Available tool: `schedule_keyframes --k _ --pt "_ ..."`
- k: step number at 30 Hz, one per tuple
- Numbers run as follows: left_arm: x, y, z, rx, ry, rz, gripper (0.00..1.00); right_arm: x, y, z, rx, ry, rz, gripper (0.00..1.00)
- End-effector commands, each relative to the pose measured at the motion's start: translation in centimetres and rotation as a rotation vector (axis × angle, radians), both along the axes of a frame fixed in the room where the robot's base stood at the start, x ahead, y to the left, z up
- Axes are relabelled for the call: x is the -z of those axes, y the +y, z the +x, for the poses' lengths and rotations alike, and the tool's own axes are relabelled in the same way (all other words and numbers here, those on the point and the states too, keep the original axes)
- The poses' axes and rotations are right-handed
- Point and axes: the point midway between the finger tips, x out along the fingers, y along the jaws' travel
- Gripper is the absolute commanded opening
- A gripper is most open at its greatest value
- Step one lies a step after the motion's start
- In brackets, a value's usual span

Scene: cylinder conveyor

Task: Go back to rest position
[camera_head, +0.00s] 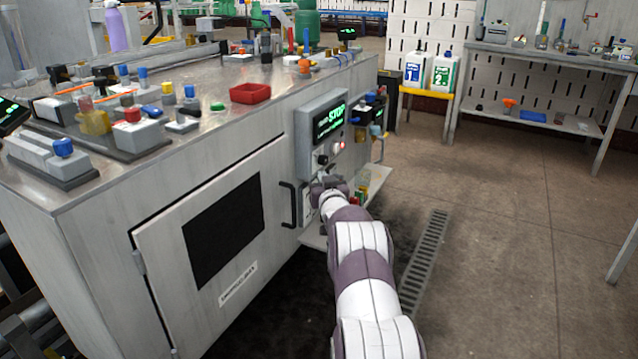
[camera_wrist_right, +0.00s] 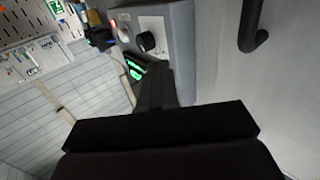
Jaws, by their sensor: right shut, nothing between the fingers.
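My right gripper (camera_head: 327,183) is at the end of the white and purple arm in the head view. It is just below the knobs of the grey control box (camera_head: 318,118) and right of the black door handle (camera_head: 289,204). In the right wrist view the dark fingers (camera_wrist_right: 155,86) are together with nothing between them, and the control box (camera_wrist_right: 178,40) with a black knob is close beyond them. I cannot tell if the gripper touches the box. My left gripper is in neither view.
A small shelf (camera_head: 372,186) juts out beside my right arm. A bench (camera_head: 540,60) stands at the back right. The floor (camera_head: 500,240) to the right is clear.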

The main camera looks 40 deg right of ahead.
Motion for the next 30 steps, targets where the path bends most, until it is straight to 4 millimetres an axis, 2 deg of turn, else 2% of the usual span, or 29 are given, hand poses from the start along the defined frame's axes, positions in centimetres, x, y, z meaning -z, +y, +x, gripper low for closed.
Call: schedule_keyframes --k 3,6,10,17,20,22,23,24,25,26,27,30 --pt "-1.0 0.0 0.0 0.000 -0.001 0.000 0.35 -0.4 -1.1 -2.3 0.004 0.000 0.001 0.00" --pt "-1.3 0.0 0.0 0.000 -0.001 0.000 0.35 -0.3 -1.6 -3.6 0.004 -0.001 0.000 0.00" --pt "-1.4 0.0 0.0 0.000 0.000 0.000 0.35 -0.1 -1.8 -4.3 0.002 -0.001 0.000 0.00" --pt "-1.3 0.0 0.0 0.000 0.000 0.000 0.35 0.4 -2.0 -4.4 0.008 0.026 -0.001 0.00" --pt "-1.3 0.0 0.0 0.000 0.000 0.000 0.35 4.3 -2.1 -5.6 0.048 0.156 0.063 0.00" --pt "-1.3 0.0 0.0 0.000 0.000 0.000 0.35 8.8 -1.3 -7.9 0.086 0.313 0.161 0.00" --pt "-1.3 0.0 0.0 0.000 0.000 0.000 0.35 10.7 -0.1 -9.2 0.099 0.405 0.216 0.00" --pt "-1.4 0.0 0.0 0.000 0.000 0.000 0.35 12.7 2.7 -10.9 0.098 0.534 0.289 0.00" --pt "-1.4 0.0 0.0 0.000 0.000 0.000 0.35 13.8 5.3 -12.0 0.086 0.625 0.337 0.00" --pt "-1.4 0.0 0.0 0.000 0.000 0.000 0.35 14.5 7.9 -13.2 0.069 0.710 0.376 0.00" --pt "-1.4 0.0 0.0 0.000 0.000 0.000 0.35 15.1 11.5 -14.8 0.044 0.814 0.422 0.00" --pt "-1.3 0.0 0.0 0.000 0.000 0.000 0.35 15.4 19.8 -19.4 -0.032 1.039 0.499 0.00"
